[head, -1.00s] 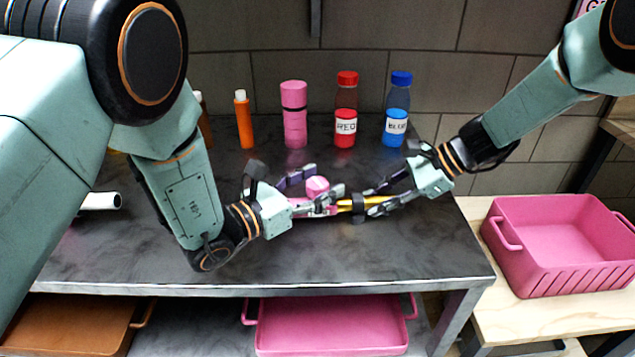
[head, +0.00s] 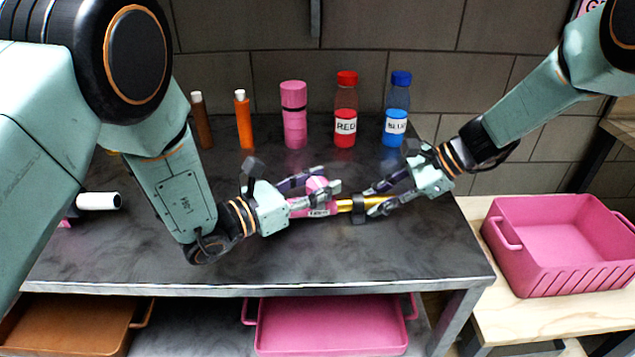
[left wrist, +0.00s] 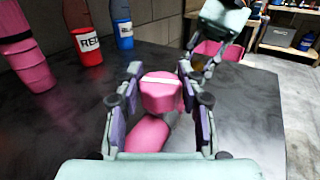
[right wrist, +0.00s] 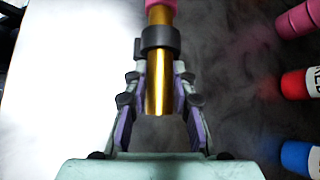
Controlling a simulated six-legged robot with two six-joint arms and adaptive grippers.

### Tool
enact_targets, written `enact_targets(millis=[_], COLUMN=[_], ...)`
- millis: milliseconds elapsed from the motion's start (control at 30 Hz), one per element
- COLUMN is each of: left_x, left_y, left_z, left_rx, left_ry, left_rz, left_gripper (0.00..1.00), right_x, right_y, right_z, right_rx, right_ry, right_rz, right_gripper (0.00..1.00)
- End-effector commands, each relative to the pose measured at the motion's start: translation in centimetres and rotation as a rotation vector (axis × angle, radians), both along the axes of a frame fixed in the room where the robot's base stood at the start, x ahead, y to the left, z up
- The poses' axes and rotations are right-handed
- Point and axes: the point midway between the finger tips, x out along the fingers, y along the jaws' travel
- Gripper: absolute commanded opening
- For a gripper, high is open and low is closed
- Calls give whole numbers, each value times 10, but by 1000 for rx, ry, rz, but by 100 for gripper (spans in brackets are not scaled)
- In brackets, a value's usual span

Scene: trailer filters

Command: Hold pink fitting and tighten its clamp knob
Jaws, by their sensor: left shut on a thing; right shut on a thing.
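The pink fitting (head: 322,210) is held above the grey bench, with a label on its body and a gold tube (head: 346,205) at its right end. A dark ring (right wrist: 160,38) sits round the tube. My right gripper (head: 370,201) is shut on the gold tube, which lies between its fingers in the right wrist view (right wrist: 160,95). The round pink clamp knob (left wrist: 160,92) has a white line across its top. My left gripper (head: 325,187) is shut on this knob, with a finger on each side in the left wrist view. The fingers partly hide the fitting's body.
Behind stand a brown bottle (head: 201,122), an orange bottle (head: 243,120), a pink bottle (head: 294,115), a red bottle (head: 345,112) and a blue bottle (head: 396,112). A white-ended part (head: 98,201) lies left. A pink crate (head: 560,270) stands right. The bench front (head: 330,262) is clear.

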Motion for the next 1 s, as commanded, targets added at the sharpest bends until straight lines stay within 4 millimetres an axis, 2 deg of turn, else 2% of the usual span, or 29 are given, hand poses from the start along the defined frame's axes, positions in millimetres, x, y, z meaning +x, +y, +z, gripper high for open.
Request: enact_targets(millis=[200, 500, 533, 800, 1000], left_x=[0, 0, 0, 0, 0], left_y=[1, 0, 0, 0, 0], left_z=[1, 1, 1, 0, 0], left_rx=[-1, 1, 1, 1, 1], left_ry=[-3, -3, -3, -3, -2], left_rz=[-62, -67, -67, -66, -66], left_gripper=[7, 7, 40, 63, 63], right_x=[0, 0, 0, 0, 0], right_y=[1, 0, 0, 0, 0], right_z=[0, 0, 0, 0, 0], right_rx=[1, 1, 1, 1, 1], right_ry=[1, 1, 1, 1, 1], right_rz=[1, 0, 0, 1, 1], right_gripper=[0, 0, 0, 0, 0])
